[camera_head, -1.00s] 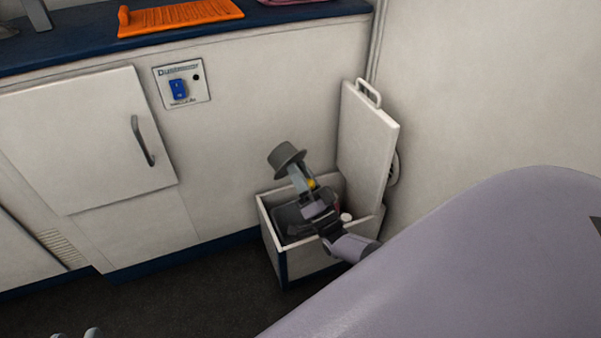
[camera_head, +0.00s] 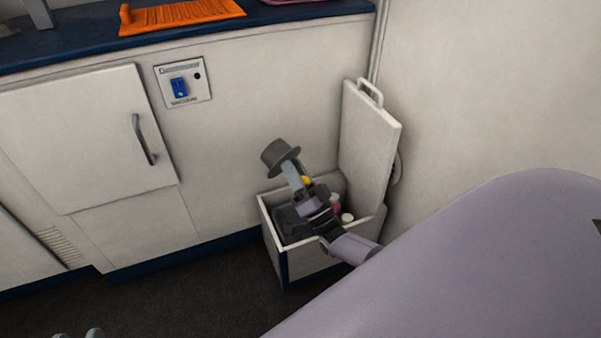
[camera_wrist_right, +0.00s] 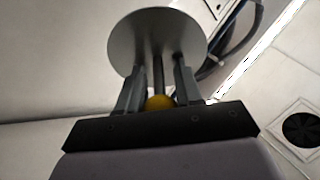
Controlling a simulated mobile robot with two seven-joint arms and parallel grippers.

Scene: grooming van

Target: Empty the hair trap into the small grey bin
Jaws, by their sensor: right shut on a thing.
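My right gripper (camera_head: 303,181) is shut on a grey hat-shaped piece (camera_head: 280,155), which looks like the hair trap. It is tilted and held above an open white box (camera_head: 304,265). In the right wrist view, the piece shows as a round grey disc (camera_wrist_right: 156,42) on a thin stem between the fingers, with a yellow ball (camera_wrist_right: 159,102) at the stem's base. A dark grey thing (camera_head: 288,226) sits inside the box, partly behind my arm; I cannot tell if it is the small grey bin. Two grey tips (camera_head: 93,333) at the bottom left may be my left gripper, mostly cut off.
The box's white lid (camera_head: 368,150) stands upright at its right. Capped bottles (camera_head: 347,218) stand inside the box. A large lilac surface (camera_head: 480,270) fills the lower right. The dark floor (camera_head: 190,300) is clear.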

